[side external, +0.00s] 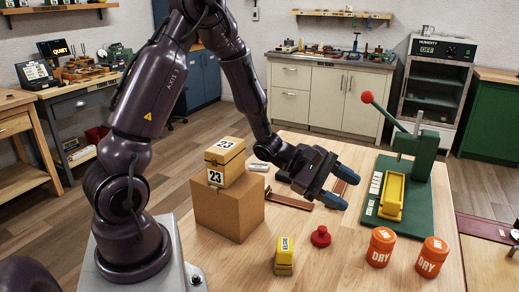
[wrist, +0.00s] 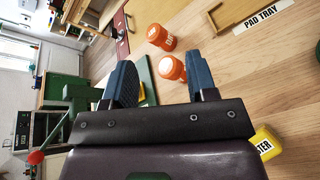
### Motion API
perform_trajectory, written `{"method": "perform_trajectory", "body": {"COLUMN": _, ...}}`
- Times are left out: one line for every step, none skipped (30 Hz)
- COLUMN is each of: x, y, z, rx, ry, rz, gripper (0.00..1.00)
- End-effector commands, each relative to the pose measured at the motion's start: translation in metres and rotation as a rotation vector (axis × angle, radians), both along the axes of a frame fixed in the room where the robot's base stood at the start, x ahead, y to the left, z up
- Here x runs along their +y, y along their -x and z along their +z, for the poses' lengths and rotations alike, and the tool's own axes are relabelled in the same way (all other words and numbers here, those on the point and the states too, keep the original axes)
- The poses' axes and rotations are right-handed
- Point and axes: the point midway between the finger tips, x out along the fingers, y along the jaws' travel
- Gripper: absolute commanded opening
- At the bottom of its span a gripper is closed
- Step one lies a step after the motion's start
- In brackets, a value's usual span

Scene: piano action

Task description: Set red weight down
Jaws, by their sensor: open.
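The red weight (side external: 320,237), a small round piece with a knob on top, stands upright on the wooden table in the side view. I cannot make it out in the wrist view. My gripper (side external: 341,188) is above the table, behind and slightly right of the red weight, apart from it. Its two blue fingers are spread with nothing between them. The open fingers also show in the wrist view (wrist: 163,82).
Two orange jars (side external: 381,247) marked DRY stand right of the weight; a yellow block (side external: 284,257) stands left. A green lever press (side external: 414,160) with a yellow trough (side external: 391,197) is at the right.

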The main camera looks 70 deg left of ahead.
Motion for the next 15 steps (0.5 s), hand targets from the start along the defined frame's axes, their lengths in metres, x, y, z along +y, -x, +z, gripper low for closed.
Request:
{"method": "perform_trajectory", "body": {"x": -0.021, "y": 0.015, "z": 0.025, "rx": -0.054, "ry": -0.091, "rz": -0.149, "gripper": 0.52}}
{"method": "perform_trajectory", "body": {"x": -0.031, "y": 0.025, "z": 0.035, "rx": -0.076, "ry": -0.144, "rz": -0.232, "gripper": 0.52}}
{"method": "perform_trajectory", "body": {"x": -0.043, "y": 0.040, "z": 0.047, "rx": -0.106, "ry": -0.221, "rz": -0.341, "gripper": 0.52}}
{"method": "perform_trajectory", "body": {"x": -0.049, "y": 0.052, "z": 0.055, "rx": -0.127, "ry": -0.283, "rz": -0.418, "gripper": 0.52}}
{"method": "perform_trajectory", "body": {"x": -0.055, "y": 0.063, "z": 0.061, "rx": -0.147, "ry": -0.347, "rz": -0.492, "gripper": 0.52}}
{"method": "perform_trajectory", "body": {"x": -0.060, "y": 0.079, "z": 0.069, "rx": -0.175, "ry": -0.436, "rz": -0.589, "gripper": 0.52}}
{"method": "perform_trajectory", "body": {"x": -0.063, "y": 0.091, "z": 0.075, "rx": -0.194, "ry": -0.506, "rz": -0.657, "gripper": 0.52}}
{"method": "perform_trajectory", "body": {"x": -0.064, "y": 0.103, "z": 0.079, "rx": -0.215, "ry": -0.578, "rz": -0.721, "gripper": 0.52}}
{"method": "perform_trajectory", "body": {"x": -0.064, "y": 0.117, "z": 0.085, "rx": -0.241, "ry": -0.679, "rz": -0.804, "gripper": 0.52}}
{"method": "perform_trajectory", "body": {"x": -0.062, "y": 0.128, "z": 0.089, "rx": -0.260, "ry": -0.757, "rz": -0.859, "gripper": 0.52}}
{"method": "perform_trajectory", "body": {"x": -0.059, "y": 0.138, "z": 0.092, "rx": -0.278, "ry": -0.837, "rz": -0.911, "gripper": 0.52}}
{"method": "perform_trajectory", "body": {"x": -0.054, "y": 0.150, "z": 0.097, "rx": -0.302, "ry": -0.946, "rz": -0.975, "gripper": 0.52}}
{"method": "perform_trajectory", "body": {"x": -0.049, "y": 0.158, "z": 0.101, "rx": -0.319, "ry": -1.028, "rz": -1.016, "gripper": 0.52}}
{"method": "perform_trajectory", "body": {"x": -0.044, "y": 0.165, "z": 0.104, "rx": -0.334, "ry": -1.110, "rz": -1.053, "gripper": 0.52}}
{"method": "perform_trajectory", "body": {"x": -0.036, "y": 0.173, "z": 0.110, "rx": -0.354, "ry": -1.214, "rz": -1.094, "gripper": 0.52}}
